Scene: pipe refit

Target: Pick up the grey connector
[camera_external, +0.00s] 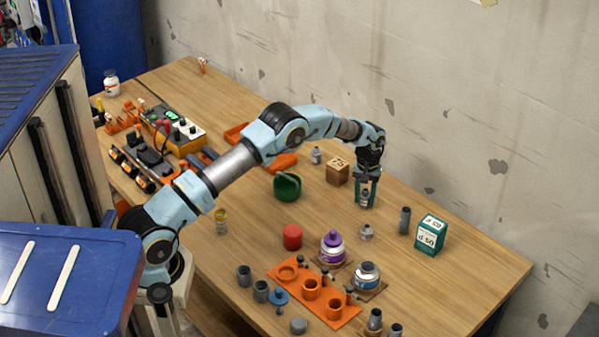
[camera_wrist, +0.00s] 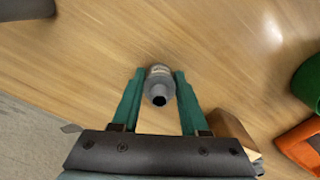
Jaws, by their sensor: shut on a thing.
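My gripper (camera_external: 364,197) points down over the right half of the wooden table. Its teal fingers (camera_wrist: 158,88) are closed on the two sides of a small grey connector (camera_wrist: 160,84). In the wrist view the connector has a pale band and a dark round opening facing the camera. In the external view the held connector (camera_external: 364,193) shows partly between the fingers. I cannot tell whether it touches the table. Similar grey fittings stand nearby, one in front (camera_external: 366,232) and one behind left (camera_external: 316,155).
A wooden block (camera_external: 337,171) stands close to the left of my gripper, a green bowl (camera_external: 288,187) further left. A dark grey pipe (camera_external: 405,220) and a green-and-white box (camera_external: 430,234) stand to the right. An orange fixture (camera_external: 342,321) and purple-topped bottle (camera_external: 332,247) are in front.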

